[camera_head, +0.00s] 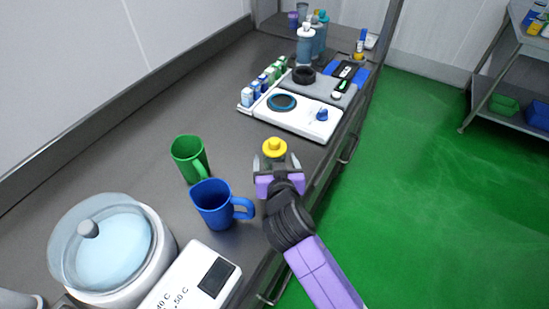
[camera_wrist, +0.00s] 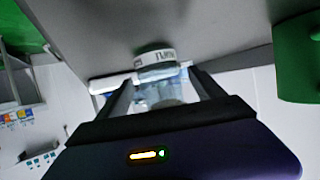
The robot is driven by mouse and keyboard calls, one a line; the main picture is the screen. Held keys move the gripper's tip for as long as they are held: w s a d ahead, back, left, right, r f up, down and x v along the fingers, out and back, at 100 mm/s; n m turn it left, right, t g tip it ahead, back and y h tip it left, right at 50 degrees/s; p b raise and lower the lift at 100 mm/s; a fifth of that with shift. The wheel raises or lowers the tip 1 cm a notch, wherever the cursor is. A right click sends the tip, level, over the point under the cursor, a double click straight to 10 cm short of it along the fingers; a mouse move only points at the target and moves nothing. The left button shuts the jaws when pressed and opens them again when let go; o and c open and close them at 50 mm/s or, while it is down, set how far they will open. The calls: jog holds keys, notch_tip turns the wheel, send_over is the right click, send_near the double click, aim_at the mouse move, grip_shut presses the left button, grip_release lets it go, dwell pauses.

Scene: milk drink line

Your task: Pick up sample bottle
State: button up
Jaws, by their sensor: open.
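The sample bottle (camera_head: 274,146) shows mainly as a yellow cap at the front edge of the grey counter, right of the mugs. My gripper (camera_head: 276,163) is around it, one finger on each side. In the wrist view, my gripper (camera_wrist: 160,88) has its two dark fingers apart, with the clear bluish bottle (camera_wrist: 160,78) between them. The bottle has a white band with dark lettering. Whether the fingers touch it cannot be told. The cap is not visible in the wrist view, and most of the body is hidden in the head view.
A green mug (camera_head: 186,155) and a blue mug (camera_head: 212,207) stand left of my gripper. A lidded round white vessel (camera_head: 160,240) and a white display unit (camera_head: 190,283) are nearer. A white device tray (camera_head: 310,128), small cartons (camera_head: 247,98) and bottles (camera_head: 305,48) stand farther back.

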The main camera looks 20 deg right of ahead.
jog(key=shift+x, duration=0.95)
jog(key=c, duration=1.4)
jog(key=shift+c, duration=0.7)
jog(key=shift+r, duration=0.15)
